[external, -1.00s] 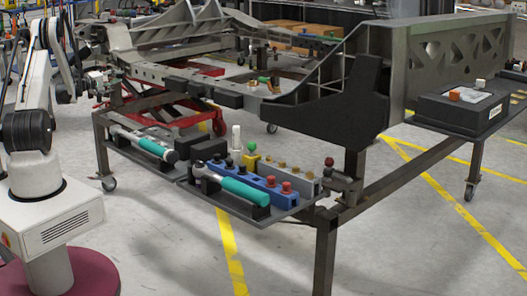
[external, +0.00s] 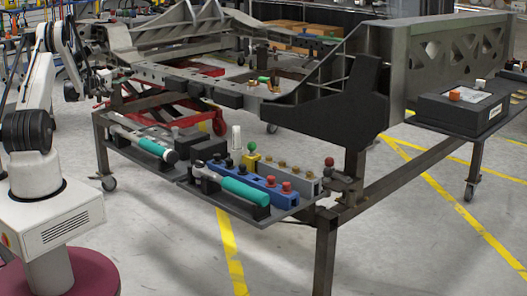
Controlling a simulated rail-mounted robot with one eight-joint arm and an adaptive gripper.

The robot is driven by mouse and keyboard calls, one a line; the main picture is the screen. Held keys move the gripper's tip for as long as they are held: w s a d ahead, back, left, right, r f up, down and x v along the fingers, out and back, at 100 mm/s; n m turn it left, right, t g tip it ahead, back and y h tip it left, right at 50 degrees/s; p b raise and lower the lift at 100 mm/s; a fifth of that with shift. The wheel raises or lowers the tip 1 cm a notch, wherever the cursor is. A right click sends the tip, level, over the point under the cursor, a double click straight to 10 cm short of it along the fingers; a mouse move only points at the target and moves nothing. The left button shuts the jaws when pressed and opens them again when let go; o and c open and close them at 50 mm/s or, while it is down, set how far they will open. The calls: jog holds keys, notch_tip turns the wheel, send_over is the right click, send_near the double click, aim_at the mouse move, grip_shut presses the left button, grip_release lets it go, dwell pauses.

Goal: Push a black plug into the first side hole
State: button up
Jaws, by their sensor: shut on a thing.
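My gripper (external: 103,84) is at the left end of the grey chassis rail (external: 178,81) in the external view. It is small and dark here, and its fingers are hard to make out. It is shut on a small dark thing, taken to be a black plug, mostly hidden by the fingers. The first side hole cannot be made out at this size, nor can I tell whether the plug touches the rail. A blue plug holder (external: 258,182) with red-topped plugs (external: 286,187) is on the lower shelf.
A red lift (external: 165,107) stands under the chassis. A black bracket (external: 335,110) rises at right.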

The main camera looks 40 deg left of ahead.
jog(key=shift+w+d, duration=0.15)
jog(key=shift+w, duration=0.7)
jog(key=shift+w+d, duration=0.15)
jog(key=shift+w, duration=0.65)
dwell(1.0)
jog(key=o, duration=0.9)
jog(key=shift+c, duration=0.2)
jog(key=shift+s+a, duration=0.25)
jog(key=shift+s, duration=1.25)
jog(key=shift+s+a, duration=0.25)
jog(key=shift+s, duration=1.25)
jog(key=shift+s+a, duration=0.25)
jog(key=shift+s, duration=1.25)
